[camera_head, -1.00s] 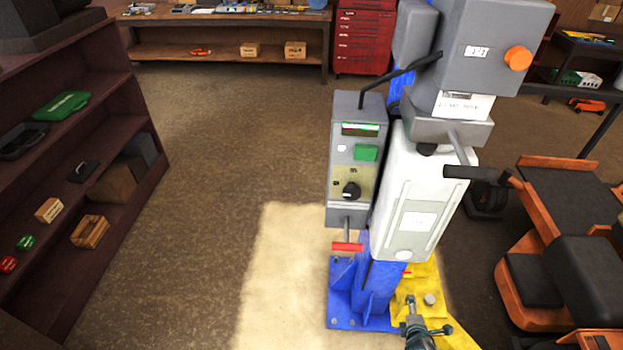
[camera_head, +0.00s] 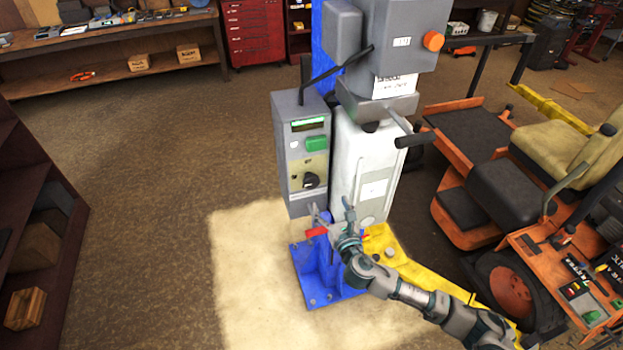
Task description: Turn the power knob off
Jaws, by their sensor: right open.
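The power knob (camera_head: 311,181) is a small black rotary knob on the lower front of the grey control box (camera_head: 289,150), below a green button (camera_head: 316,143) and a small display (camera_head: 307,125). My right gripper (camera_head: 331,211) is below and slightly right of the knob, in front of the lift column's base. Its fingers are spread and point upward, with nothing between them. It is apart from the knob in the picture. A red-handled lever (camera_head: 316,232) under the box is partly hidden by the gripper. My left gripper is not in view.
A white tank (camera_head: 364,165) stands right of the control box, with a black handle (camera_head: 415,139) sticking out. The blue base (camera_head: 318,275) and yellow beam (camera_head: 384,240) are below. An orange mower (camera_head: 470,205) is at right. Open floor lies left.

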